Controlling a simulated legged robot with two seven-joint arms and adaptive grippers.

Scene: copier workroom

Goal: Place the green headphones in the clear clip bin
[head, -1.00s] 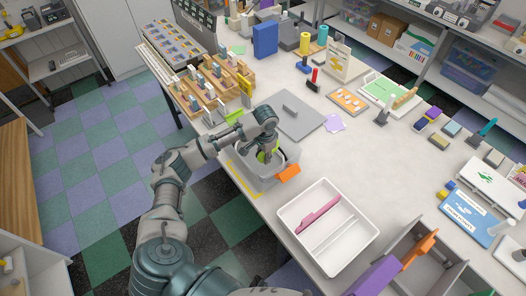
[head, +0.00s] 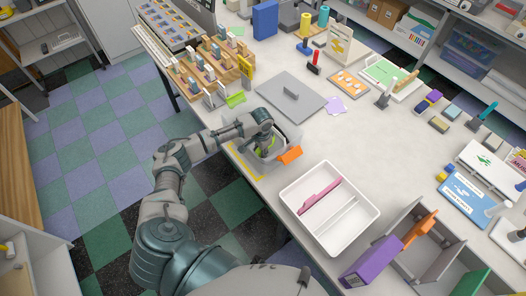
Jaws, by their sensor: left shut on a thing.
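My left gripper (head: 266,146) points down into the clear clip bin (head: 291,136), a see-through box at the near left edge of the table. It is shut on the green headphones (head: 262,154), of which only a small bright green part shows between the fingers, inside the bin's walls. The gripper and wrist hide most of the headphones, and I cannot tell whether they touch the bin's floor. An orange tab (head: 289,155) sits on the bin's near right side. My right gripper is out of view.
A white divided tray (head: 330,240) holding a pink item (head: 320,197) stands right of the bin. A grey lid-like plate (head: 291,103) lies behind it. A wooden rack (head: 205,75) stands at the back left.

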